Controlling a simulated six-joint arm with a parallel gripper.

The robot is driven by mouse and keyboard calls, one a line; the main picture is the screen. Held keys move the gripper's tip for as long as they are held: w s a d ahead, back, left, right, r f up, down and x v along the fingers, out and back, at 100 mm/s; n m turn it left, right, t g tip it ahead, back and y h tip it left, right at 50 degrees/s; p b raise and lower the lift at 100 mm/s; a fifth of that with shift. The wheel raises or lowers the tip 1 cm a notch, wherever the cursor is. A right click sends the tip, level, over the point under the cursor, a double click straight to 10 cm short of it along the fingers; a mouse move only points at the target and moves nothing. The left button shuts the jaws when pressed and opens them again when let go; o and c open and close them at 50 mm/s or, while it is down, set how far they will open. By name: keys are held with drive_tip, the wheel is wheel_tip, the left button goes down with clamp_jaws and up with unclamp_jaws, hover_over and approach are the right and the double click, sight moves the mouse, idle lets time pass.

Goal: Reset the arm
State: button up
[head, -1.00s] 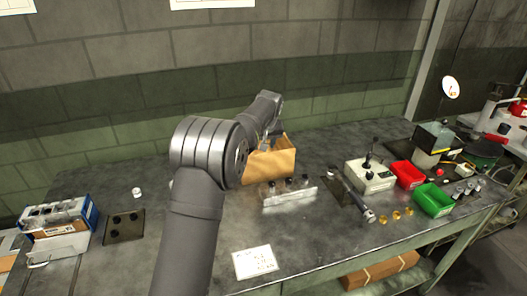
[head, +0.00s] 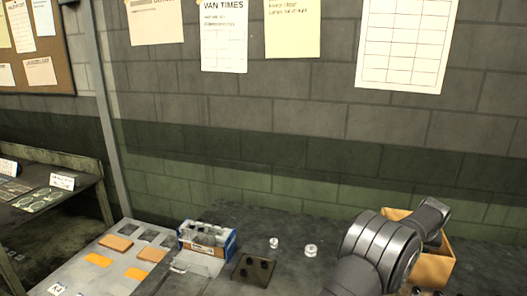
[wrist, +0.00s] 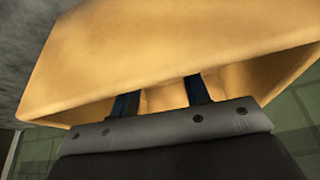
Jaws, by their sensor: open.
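My arm (head: 375,250) shows at the lower right of the head view, with its wrist end over a tan open-topped box (head: 436,270). The box also fills the upper part of the wrist view (wrist: 170,50). My gripper (wrist: 160,98) is open there, its two dark fingers apart and reaching into the mouth of the box. Nothing shows between the fingers. The fingertips are hidden from the head view by my arm and the box.
A blue-sided bin (head: 207,240), a dark plate with round spots (head: 252,270) and two small white round pieces (head: 311,250) are on the bench left of my arm. A light board with orange cards (head: 118,262) lies further left. Papers hang on the wall.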

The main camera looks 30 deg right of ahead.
drive_tip(key=x, duration=0.5)
drive_tip(key=shift+d+f, duration=0.1)
drive_tip(key=shift+f, duration=0.05)
drive_tip(key=shift+r, duration=1.8)
drive_tip(key=shift+f, duration=0.15)
